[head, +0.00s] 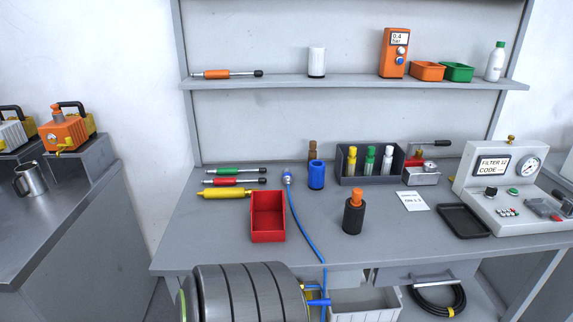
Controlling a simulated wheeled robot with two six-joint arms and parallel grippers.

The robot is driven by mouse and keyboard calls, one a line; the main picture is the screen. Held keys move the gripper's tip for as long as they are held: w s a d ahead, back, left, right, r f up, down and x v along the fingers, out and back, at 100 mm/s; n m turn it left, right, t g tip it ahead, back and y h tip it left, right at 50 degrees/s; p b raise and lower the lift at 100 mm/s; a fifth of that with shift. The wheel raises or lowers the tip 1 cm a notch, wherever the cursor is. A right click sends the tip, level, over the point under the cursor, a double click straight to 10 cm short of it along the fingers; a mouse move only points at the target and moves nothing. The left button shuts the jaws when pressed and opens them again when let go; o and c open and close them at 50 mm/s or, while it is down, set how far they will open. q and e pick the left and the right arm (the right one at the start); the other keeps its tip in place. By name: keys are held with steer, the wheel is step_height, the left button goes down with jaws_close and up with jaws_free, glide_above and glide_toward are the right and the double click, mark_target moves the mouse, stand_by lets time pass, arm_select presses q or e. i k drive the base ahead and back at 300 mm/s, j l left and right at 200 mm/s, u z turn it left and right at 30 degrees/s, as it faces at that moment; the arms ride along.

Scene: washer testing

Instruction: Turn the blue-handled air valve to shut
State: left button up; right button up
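The blue-handled air valve (318,302) is at the bottom centre of the head view, below the bench's front edge. Its small blue handle points out to the right of a brass-yellow fitting at the right end of a grey ribbed cylinder (240,290). The handle looks roughly level, but it is too small to tell its exact setting. A blue hose (304,233) runs from a fitting on the bench down over the edge towards the valve. Neither of my grippers shows in the head view.
The bench (390,245) holds a red bin (268,225), a black cylinder with orange top (353,215), a black tray (465,220) and a gauge box (500,185). Under it are a white crate (365,303) and coiled black hose (437,300). A side counter (60,210) stands left.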

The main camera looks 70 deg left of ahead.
mark_target(327, 302)
steer(key=u, duration=2.05)
